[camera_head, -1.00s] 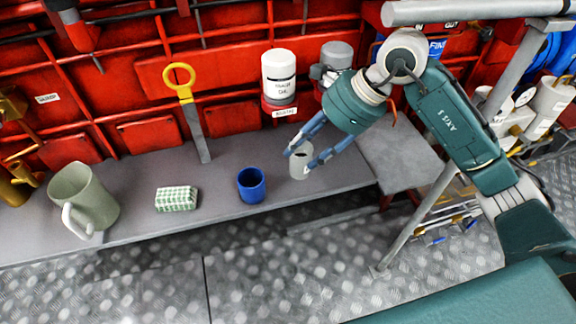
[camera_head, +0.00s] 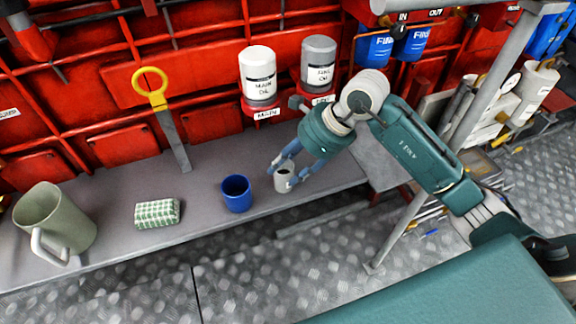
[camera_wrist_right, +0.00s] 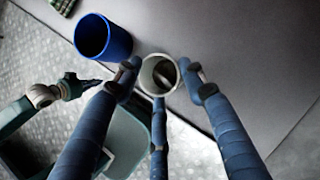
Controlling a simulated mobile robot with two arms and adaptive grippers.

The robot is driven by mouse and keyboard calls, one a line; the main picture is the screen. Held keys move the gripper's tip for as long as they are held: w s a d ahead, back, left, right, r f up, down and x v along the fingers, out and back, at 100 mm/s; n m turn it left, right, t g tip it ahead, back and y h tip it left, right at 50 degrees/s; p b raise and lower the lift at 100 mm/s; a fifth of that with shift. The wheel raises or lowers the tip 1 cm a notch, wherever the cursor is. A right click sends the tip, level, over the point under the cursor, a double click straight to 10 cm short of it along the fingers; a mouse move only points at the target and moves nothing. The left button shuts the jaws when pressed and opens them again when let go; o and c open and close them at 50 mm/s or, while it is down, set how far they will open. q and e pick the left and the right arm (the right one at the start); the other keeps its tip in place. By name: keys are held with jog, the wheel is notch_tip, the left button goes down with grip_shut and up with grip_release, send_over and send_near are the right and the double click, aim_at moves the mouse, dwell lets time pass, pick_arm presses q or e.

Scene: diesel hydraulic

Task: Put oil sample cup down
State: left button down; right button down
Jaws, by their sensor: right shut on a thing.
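My right gripper (camera_head: 283,174) is shut on the small pale oil sample cup (camera_head: 284,184). The cup is upright, at the right part of the grey bench (camera_head: 215,165), to the right of a blue cup and apart from it. It is at or just above the bench top; I cannot tell if it touches. In the right wrist view the oil sample cup (camera_wrist_right: 159,75) sits between the blue fingers, with something dark inside. A teal and white arm, probably my left one, shows at the left of that view; its fingers are unclear.
The blue cup (camera_head: 236,193) stands close on the left. A green checked block (camera_head: 158,213) and a large grey-green mug (camera_head: 55,222) are farther left. A yellow-handled tool (camera_head: 168,120) stands at the back. The bench's front edge is near the cups.

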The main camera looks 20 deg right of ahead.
jog(key=c, duration=1)
grip_release()
jog(key=shift+r, duration=0.1)
pick_arm(q)
jog(key=shift+s+a+f+p, duration=0.1)
jog(key=shift+s+f+p, duration=0.15)
jog(key=shift+s+f, duration=0.3)
jog(key=shift+s+a+f+p, duration=0.1)
jog(key=shift+s+f+p, duration=0.2)
jog(key=shift+f, duration=0.35)
pick_arm(e)
jog(key=v, duration=1.2)
pick_arm(q)
jog(key=shift+d, duration=0.1)
